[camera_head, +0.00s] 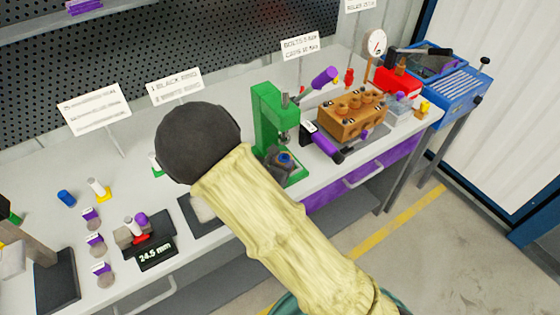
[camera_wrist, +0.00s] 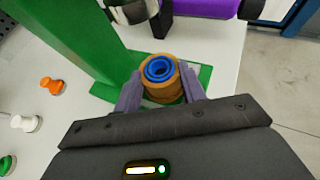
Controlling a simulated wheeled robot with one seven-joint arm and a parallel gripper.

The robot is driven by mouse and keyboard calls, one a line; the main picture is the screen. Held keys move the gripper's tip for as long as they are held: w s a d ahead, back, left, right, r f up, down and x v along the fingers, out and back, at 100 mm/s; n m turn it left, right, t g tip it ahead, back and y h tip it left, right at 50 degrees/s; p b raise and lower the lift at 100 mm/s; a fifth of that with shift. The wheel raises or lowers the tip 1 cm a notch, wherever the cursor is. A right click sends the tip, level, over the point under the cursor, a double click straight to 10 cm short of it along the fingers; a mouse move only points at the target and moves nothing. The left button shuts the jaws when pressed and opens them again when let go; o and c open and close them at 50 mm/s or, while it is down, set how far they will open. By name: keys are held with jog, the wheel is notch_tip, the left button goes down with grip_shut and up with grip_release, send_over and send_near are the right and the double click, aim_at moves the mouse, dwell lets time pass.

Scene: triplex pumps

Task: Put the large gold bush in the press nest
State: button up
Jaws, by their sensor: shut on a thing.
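The large gold bush (camera_wrist: 147,89) sits between the two fingers of my gripper (camera_wrist: 160,92) in the wrist view, and the fingers are shut on it. Blue rings (camera_wrist: 160,69) show inside its top opening; I cannot tell whether they belong to the bush or to something below. The bush is over the green base (camera_wrist: 205,74) of the green press (camera_head: 268,115), in front of its column. In the head view my gripper (camera_head: 283,162) is at the press base, partly behind my arm. The press nest is not clearly visible, and I cannot tell whether the bush touches it.
The press ram (camera_wrist: 130,8) is close beyond the bush. A purple-handled tool (camera_head: 322,143) and a brown block with several holes (camera_head: 350,117) stand right of the press. Small caps and a 24.5 mm display (camera_head: 155,254) lie on the bench at left.

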jog(key=shift+f, duration=0.1)
jog(key=o, duration=1.1)
jog(key=shift+c, duration=0.2)
jog(key=shift+r, duration=0.25)
jog(key=v, duration=1.2)
jog(key=shift+f, duration=0.15)
